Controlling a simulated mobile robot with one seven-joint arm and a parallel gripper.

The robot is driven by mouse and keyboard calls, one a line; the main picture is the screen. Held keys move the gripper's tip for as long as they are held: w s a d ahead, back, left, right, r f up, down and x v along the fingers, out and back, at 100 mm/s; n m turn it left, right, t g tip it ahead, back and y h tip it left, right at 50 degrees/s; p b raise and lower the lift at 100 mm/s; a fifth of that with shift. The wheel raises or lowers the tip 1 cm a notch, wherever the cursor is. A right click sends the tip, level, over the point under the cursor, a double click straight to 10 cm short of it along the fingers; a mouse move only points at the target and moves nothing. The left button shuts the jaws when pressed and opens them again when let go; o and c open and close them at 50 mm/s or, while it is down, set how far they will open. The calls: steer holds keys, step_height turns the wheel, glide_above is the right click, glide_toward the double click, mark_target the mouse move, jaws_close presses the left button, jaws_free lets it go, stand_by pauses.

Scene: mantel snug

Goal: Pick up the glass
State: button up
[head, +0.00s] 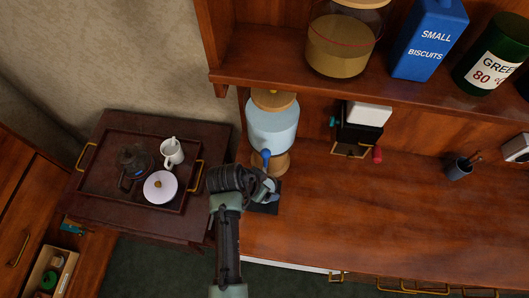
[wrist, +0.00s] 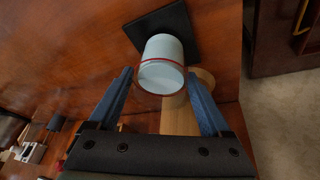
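The glass (wrist: 161,50), pale blue with a red line around its near end, is at the black mat (wrist: 178,27) in the wrist view. My gripper (wrist: 160,78) is open, with one blue finger to each side of the glass. The glass's near end reaches about level with the fingertips, and I see no finger touching it. In the head view my gripper (head: 268,188) is over the black mat (head: 268,208), in front of the drink dispenser. My gripper largely hides the glass there.
The dispenser (head: 272,128) with a blue tap stands on a wooden base (wrist: 179,118) close beside the glass. A shelf (head: 300,85) with jars and tins hangs above. A tray (head: 100,192) with crockery is at left. The counter (head: 370,215) to the right is mostly clear.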

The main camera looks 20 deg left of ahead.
steer(key=c, duration=1.2)
jaws_close()
steer(key=shift+r, duration=0.2)
